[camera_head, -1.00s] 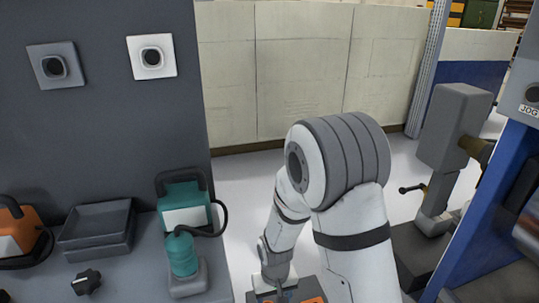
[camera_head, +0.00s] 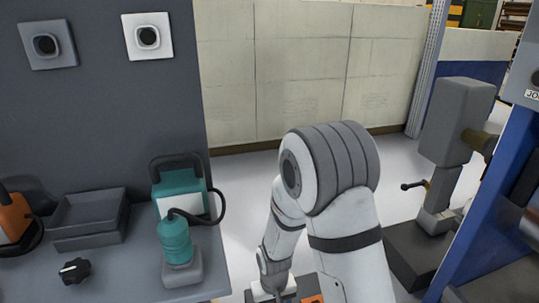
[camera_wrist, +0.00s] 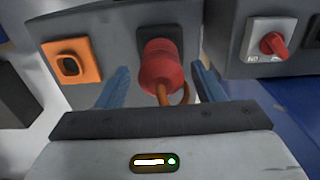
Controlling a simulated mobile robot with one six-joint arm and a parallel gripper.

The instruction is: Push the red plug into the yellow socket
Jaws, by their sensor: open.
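In the wrist view, the red plug (camera_wrist: 160,70) with an orange cable is in front of a dark square socket (camera_wrist: 175,36) on a grey box. I cannot tell how far it sits in that socket. My gripper (camera_wrist: 162,80) is open, with one blue finger on each side of the plug and visible gaps between. An orange square socket (camera_wrist: 72,62) with a dark hole is left of the plug on the same box. No socket that is clearly yellow shows. In the head view my arm hides most of this area.
A red rotary switch (camera_wrist: 271,44) is on a grey box to the right. In the head view, a grey socket (camera_head: 46,44) and a white socket (camera_head: 147,37) are on the dark wall panel. A teal charger (camera_head: 178,200), grey tray (camera_head: 90,222) and black knob (camera_head: 75,271) are on the bench.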

